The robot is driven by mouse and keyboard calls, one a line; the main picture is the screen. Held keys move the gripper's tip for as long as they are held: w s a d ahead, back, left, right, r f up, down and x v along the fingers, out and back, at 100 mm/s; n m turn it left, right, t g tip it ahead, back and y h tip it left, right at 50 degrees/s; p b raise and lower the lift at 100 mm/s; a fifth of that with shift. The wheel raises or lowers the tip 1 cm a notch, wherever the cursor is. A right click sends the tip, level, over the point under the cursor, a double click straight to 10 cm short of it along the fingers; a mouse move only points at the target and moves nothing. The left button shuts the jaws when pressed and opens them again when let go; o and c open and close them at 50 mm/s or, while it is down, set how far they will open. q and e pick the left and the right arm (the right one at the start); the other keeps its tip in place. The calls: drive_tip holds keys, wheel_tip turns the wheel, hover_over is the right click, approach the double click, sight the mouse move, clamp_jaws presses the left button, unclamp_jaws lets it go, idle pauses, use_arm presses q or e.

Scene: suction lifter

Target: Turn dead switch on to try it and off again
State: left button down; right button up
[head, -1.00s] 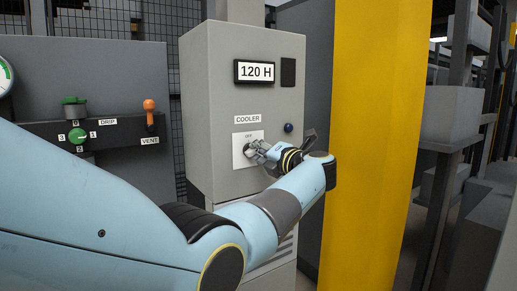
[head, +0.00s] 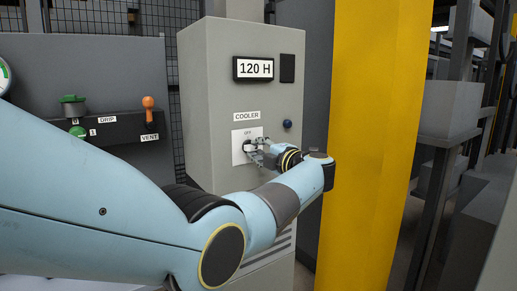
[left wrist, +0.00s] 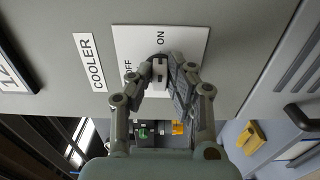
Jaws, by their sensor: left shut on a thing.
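The switch plate (head: 241,152), white and marked OFF and ON, sits under the COOLER label on the grey cabinet (head: 215,100). In the left wrist view the plate (left wrist: 192,40) shows both marks, with a small dark and grey knob (left wrist: 159,60) near its middle. My left gripper (left wrist: 160,75) is shut on this knob, one finger on each side. In the head view the left gripper (head: 252,150) reaches the plate from the right. The fingers partly cover the knob, and I cannot tell which mark it points to. My right gripper is not in view.
A 120 H display (head: 254,69) is above the switch, and a blue button (head: 287,124) is to its right. An orange VENT lever (head: 148,103) and a green DRIP valve (head: 74,105) are at left. A yellow post (head: 375,120) stands close on the right.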

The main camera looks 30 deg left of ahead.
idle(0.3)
use_arm(q)
drive_tip(key=c, duration=1.4)
unclamp_jaws()
drive_tip(key=shift+w, duration=0.1)
drive_tip(key=shift+o, duration=0.6)
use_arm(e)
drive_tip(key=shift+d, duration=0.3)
use_arm(q)
drive_tip(key=shift+d, duration=0.15)
drive_tip(key=v, duration=0.7)
drive_tip(key=shift+d, duration=0.15)
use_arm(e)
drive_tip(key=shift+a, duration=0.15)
use_arm(q)
drive_tip(key=shift+f, duration=0.15)
